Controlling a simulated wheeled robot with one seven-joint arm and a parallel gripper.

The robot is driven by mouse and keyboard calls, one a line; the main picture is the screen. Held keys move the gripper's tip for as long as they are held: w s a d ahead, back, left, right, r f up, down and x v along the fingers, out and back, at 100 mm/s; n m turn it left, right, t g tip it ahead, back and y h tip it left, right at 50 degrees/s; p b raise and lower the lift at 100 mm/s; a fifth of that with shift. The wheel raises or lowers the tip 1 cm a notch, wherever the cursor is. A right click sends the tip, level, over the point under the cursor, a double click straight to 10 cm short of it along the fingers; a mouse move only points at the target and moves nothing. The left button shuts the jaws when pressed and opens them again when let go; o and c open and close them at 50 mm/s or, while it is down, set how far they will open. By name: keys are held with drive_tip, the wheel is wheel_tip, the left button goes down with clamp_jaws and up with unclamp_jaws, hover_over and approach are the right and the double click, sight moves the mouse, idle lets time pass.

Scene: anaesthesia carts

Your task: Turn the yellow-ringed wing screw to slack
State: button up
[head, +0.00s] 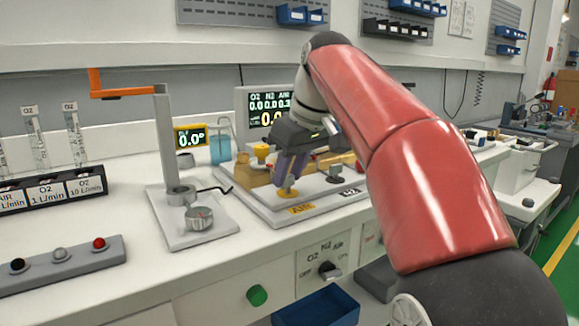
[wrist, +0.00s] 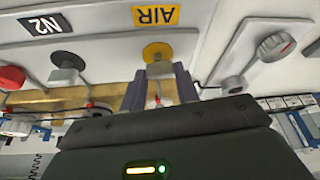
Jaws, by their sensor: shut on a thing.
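The yellow-ringed wing screw stands on the pale gas panel (head: 318,212) behind the AIR label (head: 301,209). Its yellow ring (head: 287,192) shows below my fingers in the head view, and the ring (wrist: 157,52) also shows in the wrist view. A small grey part of the screw (wrist: 158,69) shows between my fingertips; the rest is hidden. My gripper (head: 288,180) points down over the screw, its purple fingers shut on it. The fingers (wrist: 158,88) also show in the wrist view. The screw's turn angle cannot be told.
A black-ringed screw (wrist: 65,62) by the N2 label (wrist: 44,24) is close beside. A red knob (wrist: 12,78) lies beyond it. A display (head: 268,108) stands behind my gripper. A post with an orange arm (head: 120,92) and a grey knob (head: 199,218) stand left.

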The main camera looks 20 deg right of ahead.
drive_tip(key=n+g+y+p, duration=0.1)
drive_tip(key=n, duration=0.2)
drive_tip(key=n+p, duration=0.2)
drive_tip(key=n, duration=0.1)
drive_tip(key=shift+w+d+r+g+y, duration=0.1)
drive_tip(key=shift+w+r+g+y, duration=0.05)
drive_tip(key=shift+g+y, duration=0.25)
drive_tip(key=n+g+p, duration=0.1)
drive_tip(key=n, duration=0.2)
drive_tip(key=shift+w, duration=0.1)
drive_tip(key=shift+n+g+y, duration=0.3)
drive_tip(key=shift+n+g, duration=0.4)
drive_tip(key=shift+n, duration=1.1)
drive_tip(key=o, duration=1)
